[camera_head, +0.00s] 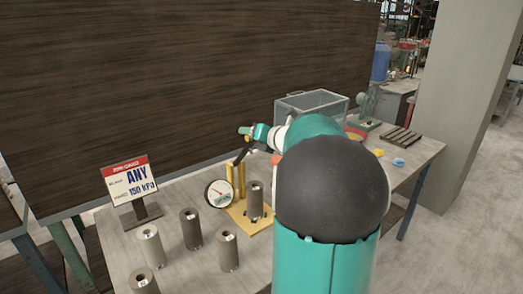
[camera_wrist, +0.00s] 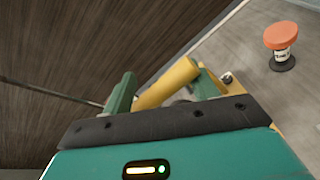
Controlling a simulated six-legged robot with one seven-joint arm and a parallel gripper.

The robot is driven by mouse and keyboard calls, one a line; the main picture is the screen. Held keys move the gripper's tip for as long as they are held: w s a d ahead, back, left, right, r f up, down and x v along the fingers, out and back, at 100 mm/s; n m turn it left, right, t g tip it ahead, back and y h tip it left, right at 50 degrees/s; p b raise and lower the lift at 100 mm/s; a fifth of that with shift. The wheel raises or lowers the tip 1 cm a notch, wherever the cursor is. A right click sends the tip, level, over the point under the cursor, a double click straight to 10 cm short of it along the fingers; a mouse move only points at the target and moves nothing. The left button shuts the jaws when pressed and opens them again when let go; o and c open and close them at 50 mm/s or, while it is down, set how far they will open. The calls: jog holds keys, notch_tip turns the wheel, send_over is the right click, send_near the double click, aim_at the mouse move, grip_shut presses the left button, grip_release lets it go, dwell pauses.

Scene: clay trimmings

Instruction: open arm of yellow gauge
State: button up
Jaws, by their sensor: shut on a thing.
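The yellow gauge (camera_head: 236,207) stands on the table left of my arm in the head view. It has a yellow base, upright yellow posts and a round white dial. A dark grey clay cylinder (camera_head: 255,199) stands upright on its base. My gripper (camera_head: 241,157) is at the top of the posts. In the wrist view my gripper (camera_wrist: 166,88) has its green fingers on either side of a yellow bar (camera_wrist: 170,83), the gauge's arm, and is shut on it. The bar slants up to the right. Its lower end is hidden behind the gripper body.
Several clay cylinders (camera_head: 190,229) stand on the table (camera_head: 186,273) at the front left. A sign (camera_head: 129,182) reads "ANY" and "150 kPa". A clear bin (camera_head: 311,102) and a slatted rack (camera_head: 401,139) are behind. An orange-topped object (camera_wrist: 282,40) shows in the wrist view.

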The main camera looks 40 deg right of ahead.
jog(key=shift+g, duration=0.8)
jog(key=w+r, duration=0.2)
jog(key=w, duration=0.1)
jog(key=shift+w+d, duration=0.15)
jog(key=shift+w, duration=0.15)
jog(key=shift+w+r, duration=0.25)
jog(key=shift+w, duration=0.3)
jog(key=shift+w+r, duration=0.2)
jog(key=shift+w, duration=0.35)
jog(key=o, duration=1.2)
jog(key=shift+f, duration=0.1)
jog(key=shift+c, duration=0.2)
jog(key=shift+d, duration=0.1)
jog(key=v, duration=1.4)
